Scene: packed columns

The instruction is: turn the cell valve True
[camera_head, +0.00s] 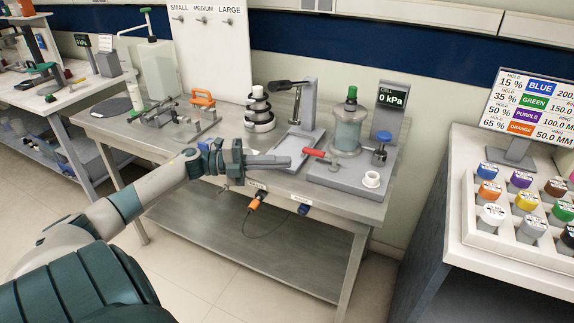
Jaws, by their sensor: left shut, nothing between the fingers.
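The cell (347,130) is a clear, grey-green cylinder with a green cap on a grey base plate (335,175) at the right end of the steel bench. A red lever handle (315,153) sticks out from its left side. A blue knob (384,136) tops a small metal fitting to its right. I cannot tell for certain which of the two is the cell valve. The display (391,97) behind reads CELL 0 kPa. My left gripper (288,161) is shut and empty, its tips just left of the red lever and seemingly apart from it. My right gripper is out of view.
A white cup (371,179) stands at the base plate's front right. A grey press-like stand (306,108) and a stack of rings (259,110) stand behind my left gripper. A counter with colored jars (490,215) is at the right.

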